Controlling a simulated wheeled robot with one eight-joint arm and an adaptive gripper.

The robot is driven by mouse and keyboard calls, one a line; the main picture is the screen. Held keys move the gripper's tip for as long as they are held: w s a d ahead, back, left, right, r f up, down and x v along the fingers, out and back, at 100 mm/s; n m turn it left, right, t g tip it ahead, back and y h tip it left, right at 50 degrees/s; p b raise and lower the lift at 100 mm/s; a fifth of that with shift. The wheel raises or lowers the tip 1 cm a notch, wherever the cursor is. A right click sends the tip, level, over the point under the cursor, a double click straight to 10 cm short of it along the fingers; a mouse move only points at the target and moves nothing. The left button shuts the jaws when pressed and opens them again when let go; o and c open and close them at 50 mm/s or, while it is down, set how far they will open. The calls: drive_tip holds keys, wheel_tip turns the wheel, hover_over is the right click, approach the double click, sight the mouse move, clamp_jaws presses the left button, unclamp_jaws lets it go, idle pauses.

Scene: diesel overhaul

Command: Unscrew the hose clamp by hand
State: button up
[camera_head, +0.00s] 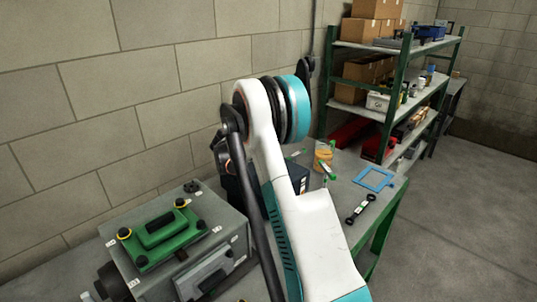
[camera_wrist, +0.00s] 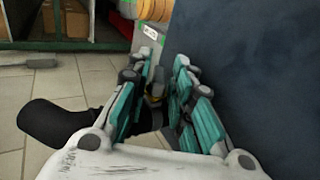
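In the wrist view, my gripper (camera_wrist: 158,72) has its two grey and teal fingers partly apart, reaching forward from the white palm. A thick black hose (camera_wrist: 55,122) curves in from the left and passes behind the left finger. A small dark and brass-coloured piece (camera_wrist: 154,92) shows in the gap between the fingers; it may be part of the hose clamp, but the fingers mostly hide it. I cannot tell whether the fingers touch it. In the head view, my arm stands in front of the work spot and hides the gripper and clamp.
A large dark blue surface (camera_wrist: 255,60) stands close on the right in the wrist view. In the head view, a grey engine block (camera_head: 215,235) with a green cover (camera_head: 160,236) is at lower left. Shelves stand behind.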

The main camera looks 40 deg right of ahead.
drive_tip(key=shift+d+f, duration=0.15)
drive_tip(key=shift+d, duration=0.05)
clamp_jaws()
drive_tip(key=shift+f+h+b, duration=0.25)
drive_tip(key=shift+h+b, duration=0.15)
drive_tip(key=shift+b, duration=0.6)
drive_tip(key=shift+h+b, duration=0.3)
drive_tip(key=shift+b, duration=0.15)
drive_tip(key=shift+a+r, duration=0.1)
drive_tip(key=shift+r, duration=0.05)
